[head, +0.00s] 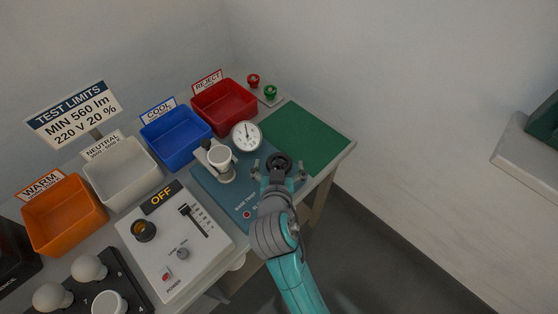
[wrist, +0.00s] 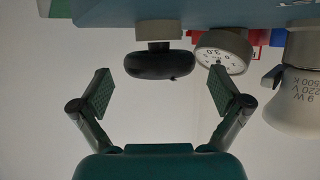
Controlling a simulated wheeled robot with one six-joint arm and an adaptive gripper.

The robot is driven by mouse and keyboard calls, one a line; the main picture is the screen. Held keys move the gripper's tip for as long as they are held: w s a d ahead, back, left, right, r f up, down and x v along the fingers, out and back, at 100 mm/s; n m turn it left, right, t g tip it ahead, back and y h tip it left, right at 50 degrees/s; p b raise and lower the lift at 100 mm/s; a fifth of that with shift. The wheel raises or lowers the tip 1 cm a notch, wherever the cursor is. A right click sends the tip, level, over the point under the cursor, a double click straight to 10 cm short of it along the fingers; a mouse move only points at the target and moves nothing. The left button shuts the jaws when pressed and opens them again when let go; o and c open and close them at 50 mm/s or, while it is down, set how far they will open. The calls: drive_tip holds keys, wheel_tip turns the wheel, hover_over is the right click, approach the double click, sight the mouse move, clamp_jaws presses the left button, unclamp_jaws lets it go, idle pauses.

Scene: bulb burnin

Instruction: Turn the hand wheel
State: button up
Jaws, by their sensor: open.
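The black hand wheel (head: 281,159) stands at the right front of the blue fixture plate (head: 222,192). In the wrist view, which looks upside down, the wheel (wrist: 160,65) is a dark round disc on a short pale shaft. My gripper (head: 279,172) is open at the wheel. In the wrist view my gripper's (wrist: 163,92) two padded fingers stand wide apart, with the wheel centred just beyond the gap between them. Nothing is held.
A dial gauge (head: 246,136) and a white bulb (wrist: 298,98) in the fixture stand close to the wheel. A control panel (head: 174,238) reading OFF is to the left. Bins line the back, including a red bin (head: 224,103). A green mat (head: 307,139) lies clear at right.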

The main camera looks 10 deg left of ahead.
drive_tip(key=v, duration=1)
drive_tip(key=s+d+f+n+y, duration=0.2)
drive_tip(key=s+d+f, duration=0.85)
drive_tip(key=d, duration=0.45)
drive_tip(key=s+d+r+m+h, duration=0.1)
drive_tip(key=s+d, duration=0.3)
drive_tip(key=s, duration=0.5)
drive_tip(key=s+d+r+m+t+h, duration=0.1)
drive_tip(key=s+d+r, duration=0.3)
drive_tip(key=s, duration=0.5)
drive_tip(key=shift+s+r+m+h, duration=0.15)
drive_tip(key=shift+s+m+h, duration=0.15)
drive_tip(key=shift+m+h, duration=0.15)
